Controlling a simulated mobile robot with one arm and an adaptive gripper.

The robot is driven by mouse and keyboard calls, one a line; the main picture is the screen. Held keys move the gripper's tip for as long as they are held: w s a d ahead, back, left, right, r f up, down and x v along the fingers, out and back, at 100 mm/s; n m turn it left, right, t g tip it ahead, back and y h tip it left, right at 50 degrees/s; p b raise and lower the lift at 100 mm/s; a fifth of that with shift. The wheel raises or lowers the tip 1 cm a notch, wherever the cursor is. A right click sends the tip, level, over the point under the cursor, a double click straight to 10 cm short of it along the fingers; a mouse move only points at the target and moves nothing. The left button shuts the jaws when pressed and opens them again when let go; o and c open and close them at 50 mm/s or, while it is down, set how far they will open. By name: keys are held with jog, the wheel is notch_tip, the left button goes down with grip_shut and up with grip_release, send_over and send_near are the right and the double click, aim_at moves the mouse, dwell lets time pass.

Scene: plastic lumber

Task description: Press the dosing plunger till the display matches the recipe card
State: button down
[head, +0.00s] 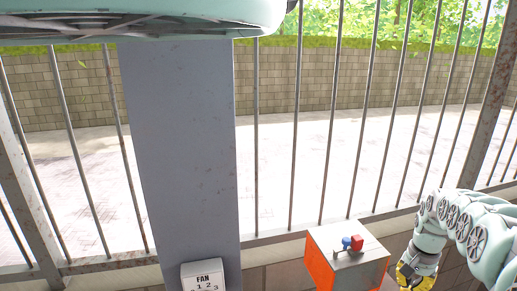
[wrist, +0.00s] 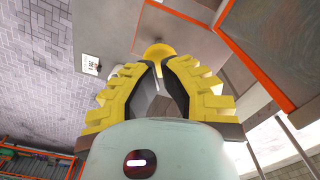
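A yellow rounded knob (wrist: 158,50), which looks like the plunger, stands out from a grey surface in the wrist view. My gripper (wrist: 155,68) has yellow ribbed fingers with grey inner pads; their tips point at the knob with a narrow gap between them. The knob shows just beyond the tips; whether they touch it I cannot tell. In the head view my gripper (head: 408,275) is at the lower right, beside an orange-edged grey box. A small white plate with dark and red marks (wrist: 91,64) is left of the knob; its text is too small to read.
The grey box (head: 340,250) carries small blue and red parts (head: 350,243) on top. A white "FAN 1 2 3" sign (head: 205,276) is at the foot of a grey post (head: 180,150). Metal railings (head: 330,130) stand behind. An orange-edged panel (wrist: 275,50) is close at the right in the wrist view.

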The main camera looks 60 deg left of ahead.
aim_at(409, 289)
jog(key=shift+f+b, duration=1.45)
jog(key=shift+f, duration=0.2)
jog(key=shift+r+p, duration=2.65)
jog(key=shift+r, duration=0.15)
